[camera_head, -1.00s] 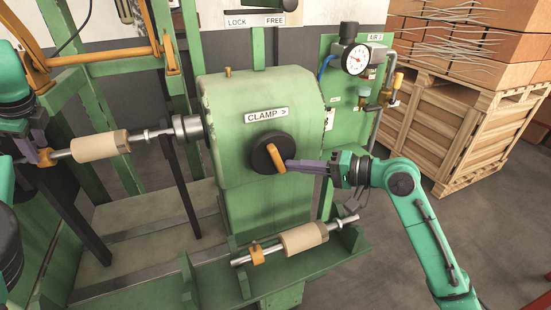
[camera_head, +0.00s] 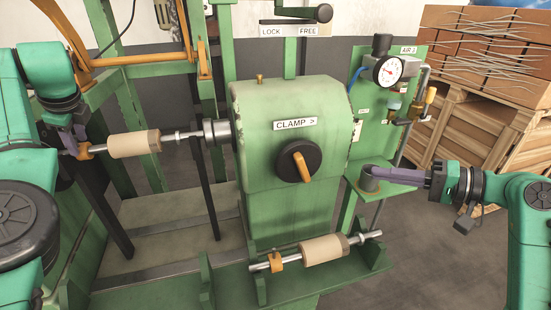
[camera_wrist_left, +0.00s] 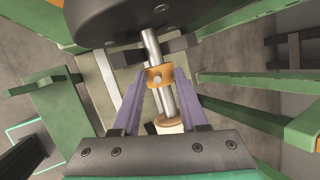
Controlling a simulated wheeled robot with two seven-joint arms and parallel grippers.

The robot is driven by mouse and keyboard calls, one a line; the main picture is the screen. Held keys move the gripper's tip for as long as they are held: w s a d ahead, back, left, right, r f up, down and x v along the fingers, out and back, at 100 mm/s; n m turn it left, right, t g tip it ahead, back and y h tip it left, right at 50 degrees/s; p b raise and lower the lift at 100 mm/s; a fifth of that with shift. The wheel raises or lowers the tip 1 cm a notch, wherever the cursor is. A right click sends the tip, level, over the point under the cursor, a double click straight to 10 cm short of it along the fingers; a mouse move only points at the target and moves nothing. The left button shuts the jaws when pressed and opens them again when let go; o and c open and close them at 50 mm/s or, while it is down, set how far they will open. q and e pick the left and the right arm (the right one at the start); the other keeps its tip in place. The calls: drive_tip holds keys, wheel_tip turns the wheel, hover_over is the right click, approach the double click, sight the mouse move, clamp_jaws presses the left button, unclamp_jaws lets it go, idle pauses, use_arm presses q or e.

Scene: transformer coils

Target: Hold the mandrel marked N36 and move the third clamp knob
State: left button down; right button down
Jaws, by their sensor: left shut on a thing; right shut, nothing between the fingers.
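A mandrel with a tan cylinder (camera_head: 135,144) and an orange collar (camera_head: 91,151) lies level at the left, its right end at the machine's chuck (camera_head: 217,131). No N36 marking is readable. The black clamp knob (camera_head: 287,167) with a tilted orange handle (camera_head: 302,166) sits below the CLAMP label. My right gripper (camera_head: 378,172) is shut and empty, right of the knob and clear of it.
A second tan mandrel (camera_head: 322,249) rests on the green front ledge. A LOCK/FREE lever with a black ball (camera_head: 325,13) is above the machine. A gauge (camera_head: 390,70) and a green shelf (camera_head: 392,191) with a grey round part stand near my right gripper. Brick crates are behind.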

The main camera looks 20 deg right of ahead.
use_arm(q)
drive_tip(key=shift+c, duration=2.4)
unclamp_jaws()
drive_tip(key=shift+s+d+f, duration=0.1)
drive_tip(key=shift+d+f, duration=0.35)
drive_tip(key=shift+f, duration=0.2)
drive_tip(key=shift+o, duration=0.6)
drive_tip(key=shift+w, duration=0.45)
drive_tip(key=v, duration=1.4)
drive_tip(key=shift+r+p, duration=0.3)
drive_tip(key=shift+p, duration=0.15)
use_arm(e)
drive_tip(key=shift+w+r, duration=0.25)
drive_tip(key=shift+r, duration=0.05)
use_arm(q)
drive_tip(key=shift+w+d, duration=0.1)
drive_tip(key=shift+f, duration=0.1)
use_arm(e)
drive_tip(key=shift+w+d, duration=0.1)
